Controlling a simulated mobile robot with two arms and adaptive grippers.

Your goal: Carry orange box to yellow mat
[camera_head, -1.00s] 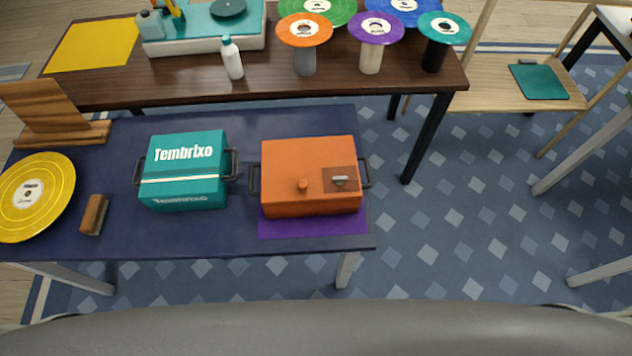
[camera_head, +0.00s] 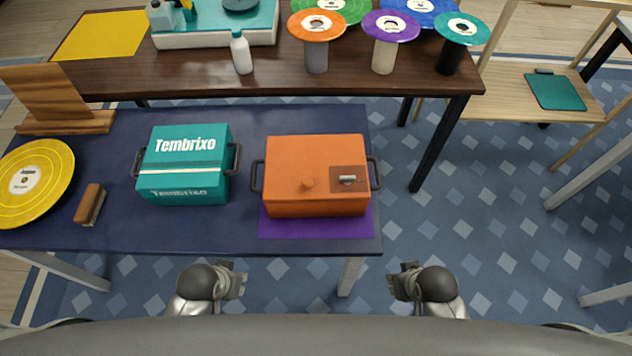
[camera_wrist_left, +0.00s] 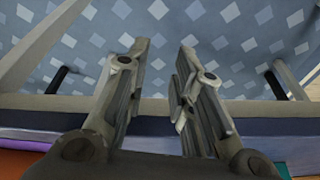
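The orange box (camera_head: 310,165) has a dark handle on each side and sits on a purple mat (camera_head: 314,226) near the right end of the blue table. The yellow mat (camera_head: 100,35) lies flat on the far left of the brown table behind. My left gripper (camera_head: 240,280) is in front of the blue table's near edge, apart from the box. In the left wrist view its two fingers (camera_wrist_left: 160,75) stand apart with nothing between them. My right gripper (camera_head: 397,282) is also in front of the table, to the right of the box and empty; its finger gap is hard to make out.
A teal box (camera_head: 185,165) stands left of the orange box. A yellow record (camera_head: 35,182), a brush (camera_head: 90,205) and a wooden stand (camera_head: 55,100) are farther left. The brown table holds a turntable (camera_head: 215,37), a white bottle (camera_head: 241,52) and several records on stands.

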